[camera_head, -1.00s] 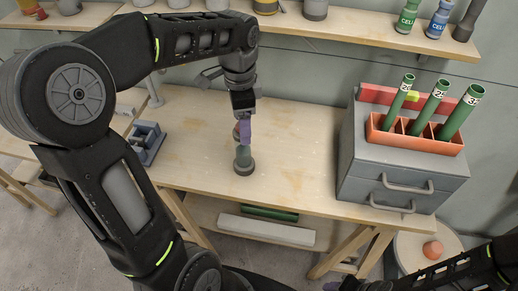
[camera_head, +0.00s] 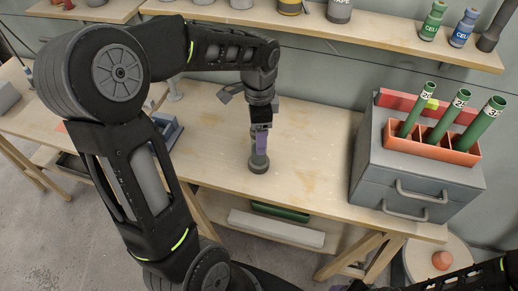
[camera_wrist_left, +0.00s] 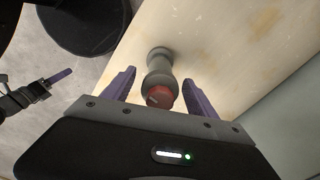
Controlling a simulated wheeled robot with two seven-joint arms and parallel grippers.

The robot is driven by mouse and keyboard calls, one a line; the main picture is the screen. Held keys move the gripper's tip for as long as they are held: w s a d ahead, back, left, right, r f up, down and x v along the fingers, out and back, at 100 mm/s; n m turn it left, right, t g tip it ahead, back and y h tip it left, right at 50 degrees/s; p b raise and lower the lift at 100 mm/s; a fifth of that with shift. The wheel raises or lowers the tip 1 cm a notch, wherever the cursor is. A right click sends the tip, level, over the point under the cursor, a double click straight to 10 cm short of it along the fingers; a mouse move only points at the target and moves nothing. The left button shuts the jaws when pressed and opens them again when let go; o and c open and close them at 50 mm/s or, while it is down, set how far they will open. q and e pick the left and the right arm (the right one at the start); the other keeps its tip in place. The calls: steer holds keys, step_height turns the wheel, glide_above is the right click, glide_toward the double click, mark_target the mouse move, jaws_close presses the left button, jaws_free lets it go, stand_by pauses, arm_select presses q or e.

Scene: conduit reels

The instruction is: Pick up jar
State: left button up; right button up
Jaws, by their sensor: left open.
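The jar (camera_head: 259,162) stands upright on the wooden workbench (camera_head: 310,165), near its front edge. It has a grey body and, in the left wrist view, a red cap (camera_wrist_left: 159,97) facing my palm. My left gripper (camera_head: 262,143) points down over the jar, hiding its upper part in the head view. In the left wrist view its purple fingers (camera_wrist_left: 159,82) are open on either side of the jar, with a visible gap on each side. My right arm shows at the lower right; its gripper (camera_wrist_left: 58,77) is at the left of the wrist view, its opening unclear.
A grey drawer cabinet (camera_head: 413,172) with an orange holder (camera_head: 433,148) of green tubes stands at the right. A grey fixture (camera_head: 167,130) lies to the left. A shelf (camera_head: 390,40) with containers runs behind. The bench between jar and cabinet is clear.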

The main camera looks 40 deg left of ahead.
arm_select(q)
step_height(320, 180, down, 3)
steer(key=shift+f, duration=0.2)
steer(key=shift+c, duration=0.5)
jaws_close()
stand_by(0.6)
